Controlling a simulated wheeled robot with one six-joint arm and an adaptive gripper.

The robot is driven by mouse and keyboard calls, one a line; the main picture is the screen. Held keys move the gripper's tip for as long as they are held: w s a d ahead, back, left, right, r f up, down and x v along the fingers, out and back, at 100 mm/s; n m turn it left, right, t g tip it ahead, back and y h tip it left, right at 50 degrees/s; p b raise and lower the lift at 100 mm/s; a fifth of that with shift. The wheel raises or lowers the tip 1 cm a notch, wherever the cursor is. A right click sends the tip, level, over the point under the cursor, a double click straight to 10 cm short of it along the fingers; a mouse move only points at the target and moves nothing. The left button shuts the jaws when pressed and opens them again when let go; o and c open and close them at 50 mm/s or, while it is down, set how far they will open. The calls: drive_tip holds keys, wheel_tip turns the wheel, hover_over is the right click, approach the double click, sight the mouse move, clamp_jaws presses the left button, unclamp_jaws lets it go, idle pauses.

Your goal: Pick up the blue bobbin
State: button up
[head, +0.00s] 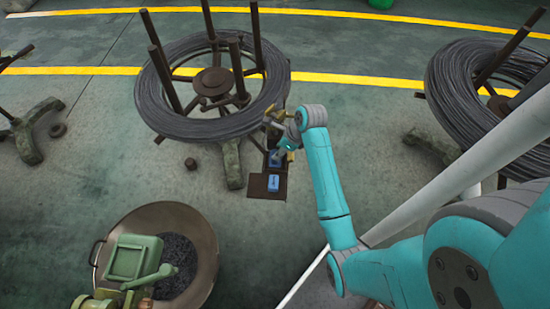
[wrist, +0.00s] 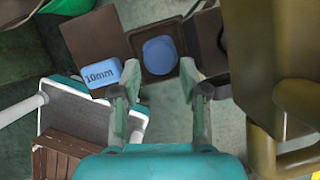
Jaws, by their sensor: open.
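The blue bobbin (wrist: 160,55) is a round blue piece seated in a dark square holder on a brown strip in the wrist view. It lies just beyond and between my gripper's fingertips (wrist: 159,72), which are spread apart and empty. In the head view my gripper (head: 281,146) is over the strip, and a blue piece (head: 275,158), apparently the bobbin, shows partly beneath it. A blue block marked 10mm (wrist: 100,74) sits on the brown plate to the left of the bobbin. It also shows nearer in the head view (head: 273,183).
A large wire coil (head: 165,110) on a posted stand is just behind and left of my gripper. Another coil (head: 455,100) stands at right. A round pan (head: 205,235) with a green machine (head: 135,258) is at front left. An olive-brown structure (wrist: 275,70) is close on the wrist view's right.

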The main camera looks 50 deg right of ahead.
sight(272, 163)
drive_tip(key=shift+x, duration=2.15)
clamp_jaws()
drive_tip(key=shift+r, duration=0.1)
